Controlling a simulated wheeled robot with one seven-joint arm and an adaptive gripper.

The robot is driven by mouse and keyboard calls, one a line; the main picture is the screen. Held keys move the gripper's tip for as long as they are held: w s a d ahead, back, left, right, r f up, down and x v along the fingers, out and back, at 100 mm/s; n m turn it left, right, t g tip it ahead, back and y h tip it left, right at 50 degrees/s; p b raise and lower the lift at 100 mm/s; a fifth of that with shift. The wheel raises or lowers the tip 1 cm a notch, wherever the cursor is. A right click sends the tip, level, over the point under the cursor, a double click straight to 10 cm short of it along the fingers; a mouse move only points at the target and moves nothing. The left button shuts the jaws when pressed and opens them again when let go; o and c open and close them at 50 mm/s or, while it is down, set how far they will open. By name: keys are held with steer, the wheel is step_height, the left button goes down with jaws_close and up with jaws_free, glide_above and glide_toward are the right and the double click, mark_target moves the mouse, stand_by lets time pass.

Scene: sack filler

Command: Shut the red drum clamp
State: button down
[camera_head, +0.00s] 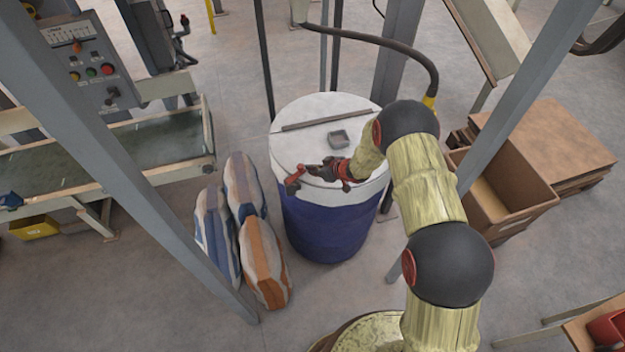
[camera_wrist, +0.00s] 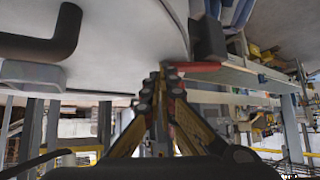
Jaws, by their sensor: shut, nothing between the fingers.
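The red drum clamp (camera_head: 294,181) is a small red lever at the front left rim of the white-lidded blue drum (camera_head: 322,222). In the wrist view a red bar (camera_wrist: 196,67), apparently the clamp, lies just right of the fingertips, beside a dark block. My gripper (camera_head: 314,170) reaches in from the right over the front of the lid, its tips close to the clamp. In the wrist view its fingers (camera_wrist: 161,78) are together and empty. I cannot tell whether they touch the red bar. The gripper partly hides the lid's front edge.
Striped sacks (camera_head: 245,230) stand left of the drum. A grey post crosses in front of them. A brown open box (camera_head: 500,190) stands to the right. A bar (camera_head: 327,120) and a small grey square fitting (camera_head: 338,139) are on the lid.

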steer(key=shift+w+a, duration=0.2)
steer(key=shift+w, duration=0.3)
stand_by(0.5)
